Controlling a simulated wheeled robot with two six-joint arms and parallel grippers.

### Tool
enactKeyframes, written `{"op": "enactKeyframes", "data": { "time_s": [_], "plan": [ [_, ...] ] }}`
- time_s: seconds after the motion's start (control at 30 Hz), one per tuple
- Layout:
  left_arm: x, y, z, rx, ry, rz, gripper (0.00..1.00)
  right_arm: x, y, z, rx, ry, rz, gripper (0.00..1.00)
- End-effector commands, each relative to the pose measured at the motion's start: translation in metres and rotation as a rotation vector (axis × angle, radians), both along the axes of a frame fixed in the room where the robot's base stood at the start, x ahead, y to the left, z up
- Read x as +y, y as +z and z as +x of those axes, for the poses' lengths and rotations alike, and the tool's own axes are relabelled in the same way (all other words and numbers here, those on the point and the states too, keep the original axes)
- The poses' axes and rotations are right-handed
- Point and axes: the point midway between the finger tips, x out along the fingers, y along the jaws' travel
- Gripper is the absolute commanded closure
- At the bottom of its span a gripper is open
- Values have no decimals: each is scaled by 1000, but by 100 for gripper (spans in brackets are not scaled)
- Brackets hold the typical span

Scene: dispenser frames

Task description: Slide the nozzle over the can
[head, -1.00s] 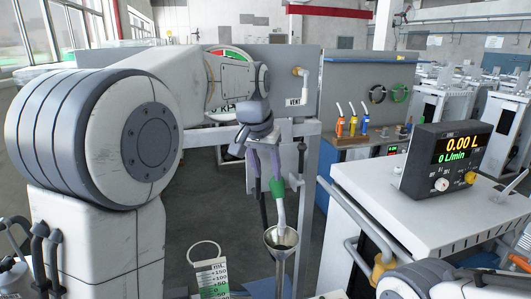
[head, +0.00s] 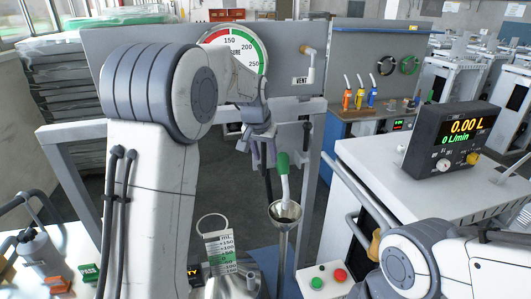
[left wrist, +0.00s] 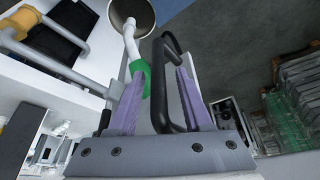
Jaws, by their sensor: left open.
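The nozzle, with a green collar (head: 282,164) and a white spout, hangs spout down in a metal funnel cup (head: 277,213) on a post. The left wrist view shows its green collar (left wrist: 141,72) and the cup (left wrist: 133,12). A metal can (head: 228,288) with a graduated gauge plate and a ring stands at the bottom edge, partly cut off. My left gripper (head: 261,153) is open, just left of the nozzle. In the left wrist view, a black loop handle (left wrist: 160,85) shows between its purple fingers (left wrist: 158,100); I cannot tell if they touch it. My right gripper is out of view.
A white cabinet with a flow display (head: 451,142) stands at right. A panel with green and red buttons (head: 327,277) is at the bottom. A grey panel with a dial (head: 236,48) is behind. My right arm fills the lower right corner.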

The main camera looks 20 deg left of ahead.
Motion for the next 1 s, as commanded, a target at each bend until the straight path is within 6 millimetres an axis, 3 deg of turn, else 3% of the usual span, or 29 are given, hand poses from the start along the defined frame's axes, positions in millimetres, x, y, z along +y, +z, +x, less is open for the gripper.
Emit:
{"op": "enactKeyframes", "data": {
  "time_s": [0.2,0.23,0.3,0.37,1.0],
  "plan": [
    [0,-1,0,0,0,0,50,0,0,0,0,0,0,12],
    [0,-1,0,0,0,0,54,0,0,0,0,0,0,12],
    [0,-1,0,0,0,0,81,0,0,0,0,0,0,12],
    [0,-1,0,0,0,0,100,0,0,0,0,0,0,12],
    [-1,0,0,-1,-2,0,100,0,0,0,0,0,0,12]
  ]
}}
